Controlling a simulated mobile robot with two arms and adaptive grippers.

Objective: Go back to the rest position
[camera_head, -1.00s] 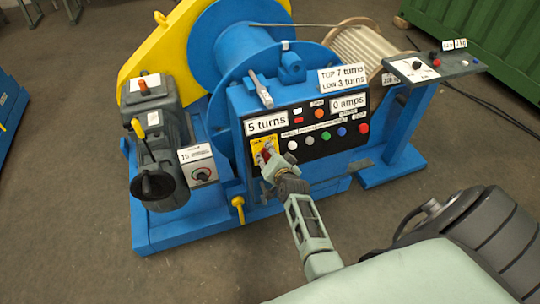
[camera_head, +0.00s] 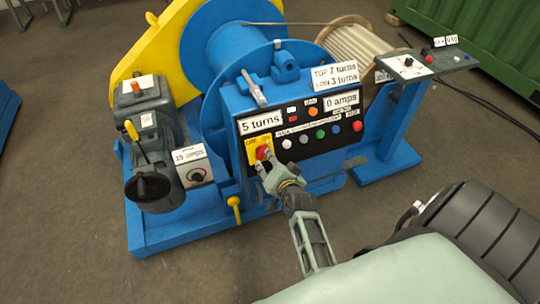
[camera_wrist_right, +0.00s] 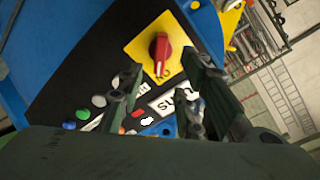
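My right gripper (camera_head: 267,168) is in front of the winch control panel (camera_head: 323,151), just below the red rotary switch (camera_head: 263,153) on its yellow OFF/ON plate (camera_head: 251,151). In the right wrist view, the fingers (camera_wrist_right: 167,82) are spread with nothing held between them. The red switch (camera_wrist_right: 160,53) shows beyond the fingertips and looks clear of them. My left gripper is in neither view.
The blue winch with its drum (camera_head: 228,48) and yellow guard (camera_head: 157,50) stands behind the panel. A motor (camera_head: 148,150) sits at its left and a pedestal console (camera_head: 425,65) at right. Floor (camera_head: 70,200) is free at left.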

